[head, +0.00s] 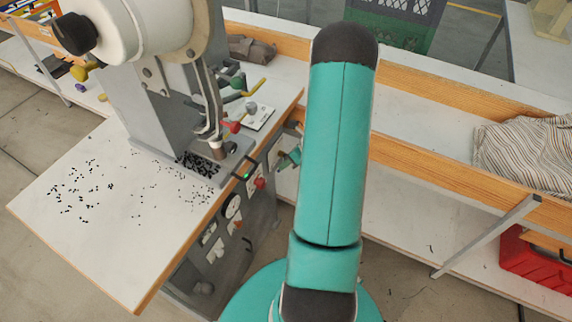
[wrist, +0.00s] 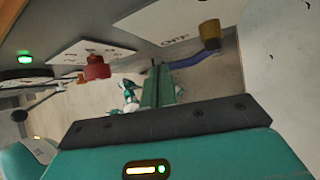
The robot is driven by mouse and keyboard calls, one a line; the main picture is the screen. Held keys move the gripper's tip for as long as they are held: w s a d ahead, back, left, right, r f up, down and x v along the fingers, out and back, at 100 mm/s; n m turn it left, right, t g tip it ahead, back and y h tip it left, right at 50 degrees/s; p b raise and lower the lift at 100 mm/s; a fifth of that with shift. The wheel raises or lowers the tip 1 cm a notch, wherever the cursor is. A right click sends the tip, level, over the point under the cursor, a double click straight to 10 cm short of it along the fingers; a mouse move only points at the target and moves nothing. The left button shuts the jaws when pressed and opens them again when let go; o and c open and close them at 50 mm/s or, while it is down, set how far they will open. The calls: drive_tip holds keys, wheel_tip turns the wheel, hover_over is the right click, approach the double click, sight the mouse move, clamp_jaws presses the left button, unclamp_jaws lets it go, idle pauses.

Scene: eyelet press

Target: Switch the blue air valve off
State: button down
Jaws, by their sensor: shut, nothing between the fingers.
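The blue air valve shows in the wrist view as a blue lever (wrist: 193,60) with a dull yellow cap (wrist: 209,30) at its right end. It lies beside a white plate with dark lettering (wrist: 180,22) that seems to read OFF. My gripper (wrist: 160,70) is shut and empty, its teal fingers together at the left end of the lever. Whether they touch it I cannot tell. In the head view my gripper (head: 290,158) is small, at the front panel below the bench edge, partly behind my arm. I cannot make out the blue lever there.
A red knob (wrist: 96,68) and a green-lit button (wrist: 25,58) are left of my fingers in the wrist view. The grey press (head: 165,95) stands on the white bench (head: 100,235), with small dark eyelets scattered. A red crate (head: 535,262) is at far right.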

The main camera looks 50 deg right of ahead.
drive_tip(key=s+d+r, duration=0.2)
drive_tip(key=s+r, duration=0.5)
drive_tip(key=r, duration=0.5)
drive_tip(key=shift+s+r, duration=0.15)
drive_tip(key=shift+s, duration=0.05)
drive_tip(key=shift+s+d, duration=0.1)
drive_tip(key=shift+d, duration=0.05)
